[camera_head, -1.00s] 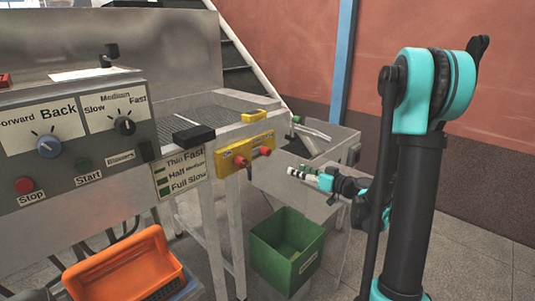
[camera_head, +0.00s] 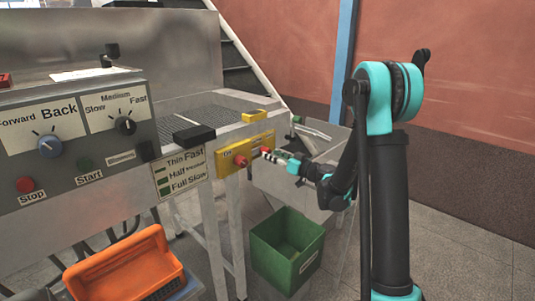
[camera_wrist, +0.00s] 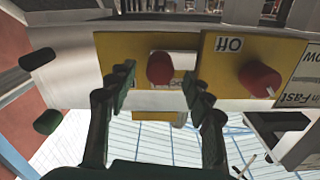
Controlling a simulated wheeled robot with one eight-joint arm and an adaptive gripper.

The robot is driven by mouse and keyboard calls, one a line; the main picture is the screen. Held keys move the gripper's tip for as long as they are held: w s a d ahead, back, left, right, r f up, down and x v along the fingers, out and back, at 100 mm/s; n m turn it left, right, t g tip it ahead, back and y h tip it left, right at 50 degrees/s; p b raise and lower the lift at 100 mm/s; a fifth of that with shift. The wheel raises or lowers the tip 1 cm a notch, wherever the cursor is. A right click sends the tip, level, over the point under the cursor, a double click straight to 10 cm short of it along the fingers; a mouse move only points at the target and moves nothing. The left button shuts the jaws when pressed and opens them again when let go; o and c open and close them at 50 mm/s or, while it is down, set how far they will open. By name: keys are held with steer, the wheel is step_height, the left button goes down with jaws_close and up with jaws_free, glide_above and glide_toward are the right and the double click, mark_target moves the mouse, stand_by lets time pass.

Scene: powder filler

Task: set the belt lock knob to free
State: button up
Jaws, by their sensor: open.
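A yellow panel (camera_head: 224,161) on the machine's side carries two red knobs. My gripper (camera_head: 276,155) is at the right-hand red knob (camera_head: 265,151). In the wrist view, which is upside down, this knob (camera_wrist: 160,68) appears between the open fingertips of my gripper (camera_wrist: 160,80), with a gap on both sides. A whitish label behind it is partly covered and I cannot read it, so its setting is unclear. The other red knob (camera_head: 241,161) has a label reading "Off" beside it in the wrist view (camera_wrist: 260,80).
A control box (camera_head: 75,165) with dials and buttons stands at the left. A black block (camera_head: 194,134) sits on the machine's edge above a speed label. A green bin (camera_head: 287,250) and an orange basket (camera_head: 125,265) are below. Open floor lies at the right.

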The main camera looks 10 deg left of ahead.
mark_target(261, 152)
steer(key=shift+x, duration=1.8)
steer(key=shift+c, duration=0.6)
jaws_close()
